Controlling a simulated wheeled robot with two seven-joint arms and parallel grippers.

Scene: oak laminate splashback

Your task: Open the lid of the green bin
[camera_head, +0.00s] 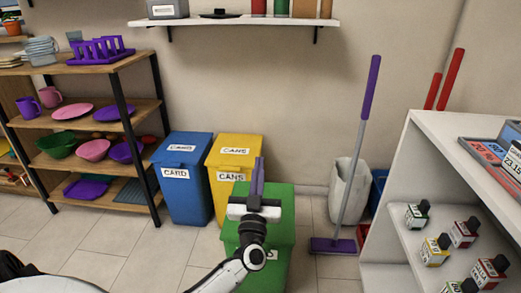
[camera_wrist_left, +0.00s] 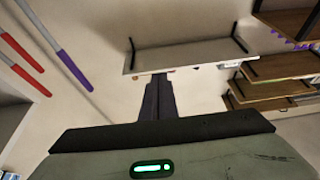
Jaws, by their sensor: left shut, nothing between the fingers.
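The green bin (camera_head: 279,212) stands on the tiled floor in the middle of the head view, partly hidden behind my left arm. Its green top shows around the gripper, and a small white label is partly visible low on its front. My left gripper (camera_head: 257,172) is in front of and over the bin in this view, its dark fingers pointing up and away. The fingers are together and hold nothing; they also show shut in the left wrist view (camera_wrist_left: 157,97). The wrist view does not show the bin. My right gripper is not in view.
A blue bin (camera_head: 185,180) and a yellow bin (camera_head: 232,165) stand left of the green bin. A white shelf unit (camera_head: 400,200) is at far right, a loaded wooden rack (camera_head: 85,130) at left.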

